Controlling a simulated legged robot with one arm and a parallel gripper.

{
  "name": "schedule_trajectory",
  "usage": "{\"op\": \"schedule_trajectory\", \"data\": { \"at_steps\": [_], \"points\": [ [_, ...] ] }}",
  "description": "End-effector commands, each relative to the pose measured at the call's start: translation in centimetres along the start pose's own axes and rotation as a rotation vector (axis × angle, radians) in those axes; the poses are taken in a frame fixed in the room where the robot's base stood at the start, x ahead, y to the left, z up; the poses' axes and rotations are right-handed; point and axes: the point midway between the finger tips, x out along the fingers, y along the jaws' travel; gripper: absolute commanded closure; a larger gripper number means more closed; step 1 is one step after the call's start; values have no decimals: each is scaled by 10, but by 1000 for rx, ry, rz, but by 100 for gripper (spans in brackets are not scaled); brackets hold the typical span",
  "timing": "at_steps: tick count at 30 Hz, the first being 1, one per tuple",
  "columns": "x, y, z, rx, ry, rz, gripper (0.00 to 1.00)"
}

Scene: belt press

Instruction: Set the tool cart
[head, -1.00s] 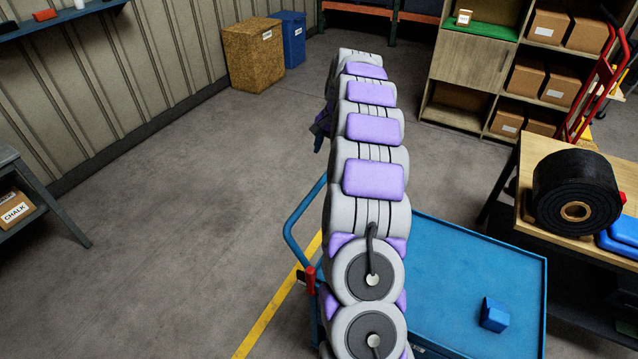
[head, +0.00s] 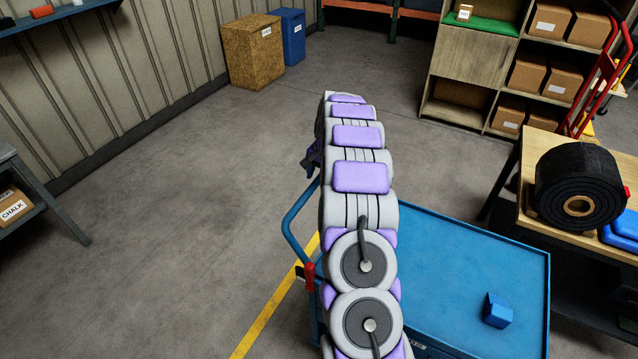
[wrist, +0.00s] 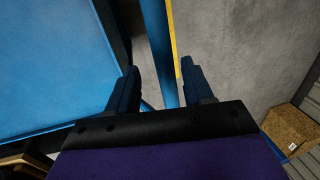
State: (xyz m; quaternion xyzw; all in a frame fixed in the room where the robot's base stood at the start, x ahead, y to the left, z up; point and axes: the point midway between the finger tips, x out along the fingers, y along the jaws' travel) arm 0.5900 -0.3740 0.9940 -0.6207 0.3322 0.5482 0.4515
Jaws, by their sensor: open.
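The tool cart (head: 535,262) is blue with a flat top tray, and stands in front of me, partly covered by my arm. Its blue push handle (head: 290,222) rises at the left end, with a red piece (head: 309,272) low on it. In the wrist view, my gripper (wrist: 157,82) is open with nothing held. A blue bar (wrist: 158,45) of the cart shows between and beyond its two dark fingers; whether they touch it I cannot tell. The cart's tray (wrist: 50,65) is left of them. In the head view the fingers are mostly hidden behind my arm.
A small blue block (head: 497,311) lies on the cart's tray. A workbench (head: 535,160) with a black belt roll (head: 580,185) stands close on the right. A yellow line (head: 262,325) crosses the floor by the cart. The floor (head: 190,210) on the left is clear.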

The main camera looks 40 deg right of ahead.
Motion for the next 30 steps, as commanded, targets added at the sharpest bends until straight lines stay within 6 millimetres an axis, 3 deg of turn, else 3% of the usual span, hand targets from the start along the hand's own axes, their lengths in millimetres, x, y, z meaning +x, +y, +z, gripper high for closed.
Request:
{"op": "schedule_trajectory", "data": {
  "at_steps": [9, 17, 30],
  "points": [
    [31, 3, -6, 0, -10, -2, 49],
    [32, 4, -10, 1, -12, -5, 49],
    [29, 0, -2, -3, -2, -3, 89]
  ]
}}
